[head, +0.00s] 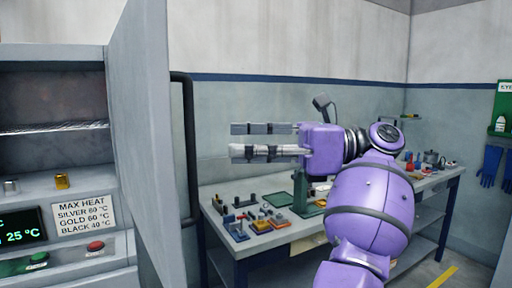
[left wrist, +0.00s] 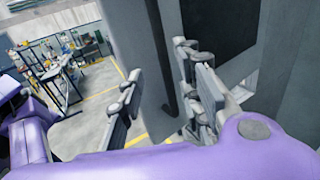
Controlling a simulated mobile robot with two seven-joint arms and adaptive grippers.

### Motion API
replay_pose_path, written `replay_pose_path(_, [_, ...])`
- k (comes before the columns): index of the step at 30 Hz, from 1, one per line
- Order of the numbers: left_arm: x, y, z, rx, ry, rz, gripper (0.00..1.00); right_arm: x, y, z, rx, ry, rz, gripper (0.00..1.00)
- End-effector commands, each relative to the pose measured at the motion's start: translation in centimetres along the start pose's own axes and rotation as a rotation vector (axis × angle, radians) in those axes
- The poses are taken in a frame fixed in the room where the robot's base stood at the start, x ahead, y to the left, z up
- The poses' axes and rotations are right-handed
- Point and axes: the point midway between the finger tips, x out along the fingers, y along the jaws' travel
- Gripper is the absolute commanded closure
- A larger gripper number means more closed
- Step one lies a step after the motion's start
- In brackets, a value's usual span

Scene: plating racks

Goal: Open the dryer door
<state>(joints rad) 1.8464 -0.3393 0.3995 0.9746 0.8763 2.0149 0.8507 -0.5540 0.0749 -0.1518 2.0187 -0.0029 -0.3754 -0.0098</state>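The dryer (head: 70,190) stands at the left of the head view, its chamber exposed with a wire shelf inside. Its grey door (head: 140,130) stands swung outward, seen at a steep angle. A black bar handle (head: 188,150) runs upright along the door's right side. My left gripper (head: 234,140) is to the right of the handle, fingers pointing left, spread and empty. In the left wrist view its fingers (left wrist: 160,95) are apart, with a grey panel edge (left wrist: 150,60) showing between them; I cannot tell whether they touch it. My right gripper is not in view.
A workbench (head: 250,245) with several small tools and parts stands behind my arm against the wall. A gold block (head: 62,181), a red button (head: 95,246) and a green button (head: 38,258) are on the dryer front. Blue gloves (head: 490,165) hang at the right.

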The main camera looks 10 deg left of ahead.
Motion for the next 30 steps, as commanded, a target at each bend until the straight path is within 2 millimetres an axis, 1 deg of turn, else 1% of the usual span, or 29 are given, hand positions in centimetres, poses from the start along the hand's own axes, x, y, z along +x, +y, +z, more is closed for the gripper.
replay_pose_path(9, [-1.8, 0.0, 0.0, 0.001, 0.003, 0.0, 0.67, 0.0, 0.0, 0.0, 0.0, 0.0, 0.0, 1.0])
replay_pose_path(23, [-2.0, 0.0, -0.1, 0.008, 0.001, 0.0, 0.67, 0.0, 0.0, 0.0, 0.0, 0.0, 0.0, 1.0])
replay_pose_path(26, [-2.0, -1.2, 0.8, 0.054, -0.039, -0.047, 0.67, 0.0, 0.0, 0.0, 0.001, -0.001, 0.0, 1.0])
replay_pose_path(29, [-2.0, -3.2, 3.7, 0.101, -0.14, -0.129, 0.67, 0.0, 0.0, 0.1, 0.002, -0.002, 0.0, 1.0])
replay_pose_path(30, [-2.0, -3.9, 5.5, 0.113, -0.195, -0.164, 0.67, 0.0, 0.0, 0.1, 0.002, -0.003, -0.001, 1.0])
